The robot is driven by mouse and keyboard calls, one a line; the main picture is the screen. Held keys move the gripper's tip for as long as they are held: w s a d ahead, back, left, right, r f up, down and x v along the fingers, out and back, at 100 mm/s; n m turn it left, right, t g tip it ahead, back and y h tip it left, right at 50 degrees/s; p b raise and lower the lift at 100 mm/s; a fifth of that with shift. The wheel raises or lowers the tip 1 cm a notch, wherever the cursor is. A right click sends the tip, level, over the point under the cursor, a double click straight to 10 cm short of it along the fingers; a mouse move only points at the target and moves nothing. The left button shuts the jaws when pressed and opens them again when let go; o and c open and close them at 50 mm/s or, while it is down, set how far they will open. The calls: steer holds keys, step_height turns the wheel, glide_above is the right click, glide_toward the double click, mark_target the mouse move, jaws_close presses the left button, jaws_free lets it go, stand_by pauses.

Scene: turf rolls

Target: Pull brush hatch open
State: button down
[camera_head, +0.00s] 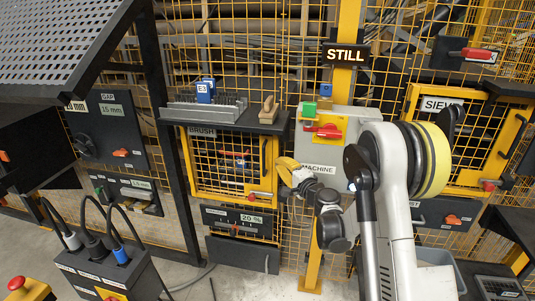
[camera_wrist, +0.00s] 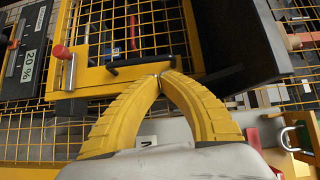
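The brush hatch (camera_head: 233,166) is a yellow-framed mesh door under the "BRUSH" label. It looks closed in its opening. Its black bar handle (camera_head: 263,158) stands upright on the right side of the frame. In the wrist view the hatch frame (camera_wrist: 85,80) fills the upper middle, and the handle (camera_wrist: 140,64) runs across just beyond my fingertips. My gripper (camera_head: 279,164) is right beside the handle. In the wrist view the yellow fingers of my gripper (camera_wrist: 160,76) meet at their tips, with no handle visible between them. Contact with the handle cannot be told.
A red-knobbed latch (camera_head: 260,195) sits at the hatch's lower edge; it also shows in the wrist view (camera_wrist: 62,54). A dark shelf (camera_head: 225,122) with a brush and blocks juts out above. The grey machine box (camera_head: 322,150) stands close on the right. A "20 %" panel (camera_head: 240,218) is below.

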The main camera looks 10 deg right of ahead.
mark_target(269, 153)
steer(key=shift+m+t, duration=0.3)
steer(key=shift+m, duration=0.1)
steer(key=b+x, duration=0.1)
steer(key=x, duration=0.2)
steer(key=f+b+x, duration=0.1)
steer(key=x, duration=0.2)
steer(key=d+b+x, duration=0.1)
steer(key=x, duration=0.2)
steer(key=shift+w+f, duration=0.3)
steer(key=shift+f, duration=0.05)
steer(key=shift+w+a+r, duration=0.1)
steer(key=shift+w, duration=0.4)
